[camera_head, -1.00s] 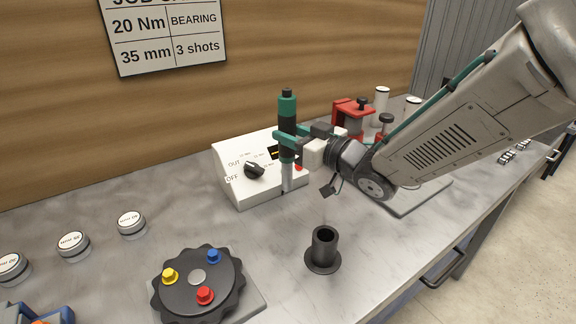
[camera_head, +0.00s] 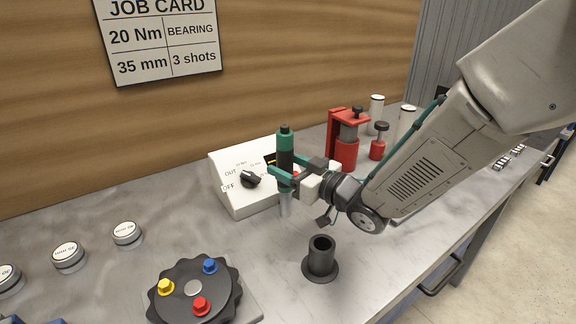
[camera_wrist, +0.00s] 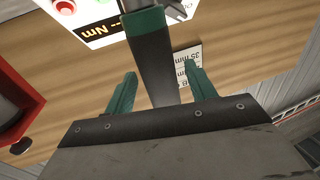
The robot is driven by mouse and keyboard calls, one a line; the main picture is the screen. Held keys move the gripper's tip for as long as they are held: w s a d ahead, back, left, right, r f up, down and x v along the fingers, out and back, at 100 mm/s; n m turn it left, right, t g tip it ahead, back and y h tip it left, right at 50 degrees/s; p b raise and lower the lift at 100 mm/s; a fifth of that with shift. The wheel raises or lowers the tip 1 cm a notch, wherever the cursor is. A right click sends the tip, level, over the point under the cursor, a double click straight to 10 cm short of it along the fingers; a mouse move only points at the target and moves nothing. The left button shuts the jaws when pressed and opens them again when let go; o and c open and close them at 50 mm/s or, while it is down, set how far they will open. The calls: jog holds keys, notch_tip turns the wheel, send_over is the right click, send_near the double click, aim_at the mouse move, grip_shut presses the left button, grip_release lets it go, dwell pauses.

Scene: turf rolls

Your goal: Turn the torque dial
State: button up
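The black dial (camera_head: 250,179) sits on the sloped top of a white control box (camera_head: 255,207), with OUT and OFF printed on its left and further markings above. A display reading "-- Nm" shows upside down in the wrist view (camera_wrist: 101,29). A green and black driver (camera_head: 285,141) stands upright in front of the box's right part, its pale lower end above the bench. My gripper (camera_head: 283,177), with green fingers, is shut on the driver, right of the dial. The driver also fills the top centre of the wrist view (camera_wrist: 153,52).
A black scalloped turntable (camera_head: 222,290) with coloured knobs is at the front. A dark flanged sleeve (camera_head: 321,262) stands to its right. Round labelled caps (camera_head: 127,233) lie left; a red press (camera_head: 343,150) stands behind my gripper. A job card (camera_head: 160,40) reads 20 Nm, BEARING, 35 mm, 3 shots.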

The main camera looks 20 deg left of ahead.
jog(key=shift+r, duration=0.1)
jog(key=shift+d, duration=0.2)
jog(key=v, duration=1.1)
jog(key=shift+s+d, duration=0.25)
jog(key=shift+r, duration=0.15)
